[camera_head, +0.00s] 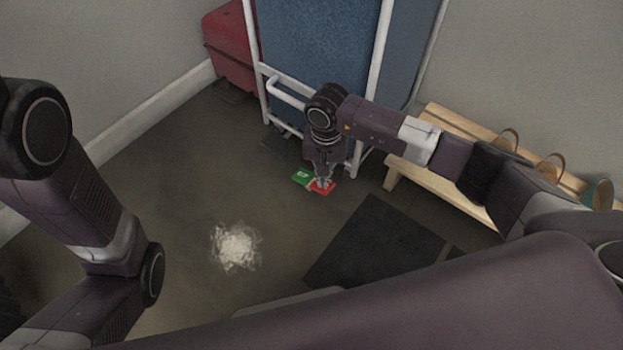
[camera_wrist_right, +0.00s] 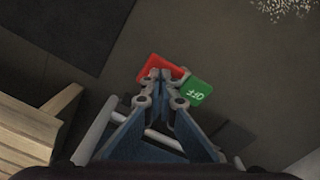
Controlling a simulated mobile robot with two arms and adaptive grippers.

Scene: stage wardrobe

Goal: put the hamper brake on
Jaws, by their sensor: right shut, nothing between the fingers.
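The hamper (camera_head: 318,45) is a tall blue fabric bin in a white tube frame at the back. Its brake pedal sits low at its front, with a green half (camera_head: 302,177) marked with lettering and a red half (camera_head: 327,189). My right gripper (camera_head: 322,184) points down at the pedal, its shut fingertips at the red half. In the right wrist view the fingertips (camera_wrist_right: 163,74) overlap the red half (camera_wrist_right: 152,68), and the green half (camera_wrist_right: 197,91) reads OFF. I cannot tell whether they touch. My left gripper is out of view; only my left arm shows.
A wooden bench (camera_head: 437,180) with several round-handled items stands at the right. A dark mat (camera_head: 375,240) lies on the floor before it. A red suitcase (camera_head: 231,45) stands behind the hamper at left. Open floor with a pale bright patch (camera_head: 236,246) lies at front left.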

